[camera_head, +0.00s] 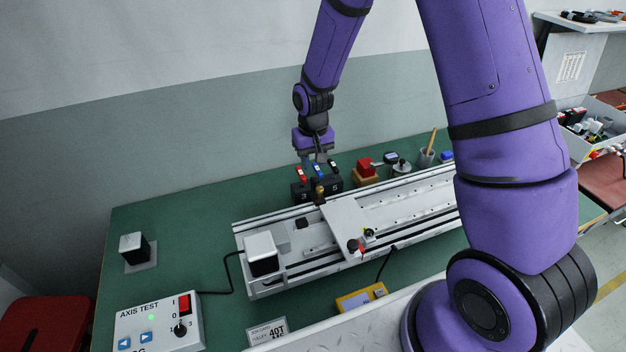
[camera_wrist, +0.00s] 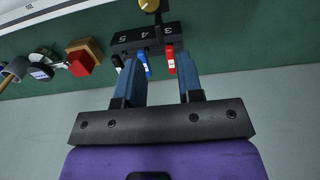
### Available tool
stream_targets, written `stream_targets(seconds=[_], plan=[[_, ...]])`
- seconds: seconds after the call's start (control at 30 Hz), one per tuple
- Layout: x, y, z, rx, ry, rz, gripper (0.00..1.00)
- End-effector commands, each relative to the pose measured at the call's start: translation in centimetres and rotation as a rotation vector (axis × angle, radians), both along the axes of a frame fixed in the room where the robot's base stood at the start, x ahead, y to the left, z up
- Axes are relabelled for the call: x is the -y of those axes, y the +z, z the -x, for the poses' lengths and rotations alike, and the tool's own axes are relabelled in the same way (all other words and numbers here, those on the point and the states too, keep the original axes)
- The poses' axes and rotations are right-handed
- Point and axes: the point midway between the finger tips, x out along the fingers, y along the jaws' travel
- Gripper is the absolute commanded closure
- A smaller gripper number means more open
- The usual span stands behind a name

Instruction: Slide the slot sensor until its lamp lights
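My gripper (camera_head: 317,160) is above the back of the green bench, over a black block (camera_head: 330,184) marked with numbers. In the wrist view the gripper (camera_wrist: 158,62) has its two blue fingers apart, with nothing held between them. The white linear rail (camera_head: 410,202) runs across the bench, with a white carriage plate (camera_head: 345,222) on it. No lit sensor lamp is discernible on the rail.
The block holds red (camera_wrist: 170,60), blue (camera_wrist: 142,62) and black (camera_wrist: 117,62) handled tools. The AXIS TEST box (camera_head: 160,325), with a green light, is front left. Cables cross the front.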

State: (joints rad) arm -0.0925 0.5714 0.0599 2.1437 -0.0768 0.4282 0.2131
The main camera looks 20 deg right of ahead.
Motion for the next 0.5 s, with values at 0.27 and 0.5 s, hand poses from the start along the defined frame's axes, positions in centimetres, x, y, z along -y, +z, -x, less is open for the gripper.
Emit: stream_targets(seconds=[0.27, 0.5], plan=[[0.0, -4.9, 0.1, -0.003, 0.001, 0.001, 0.66], [0.0, -7.1, 0.1, -0.001, 0.0, 0.001, 0.66]])
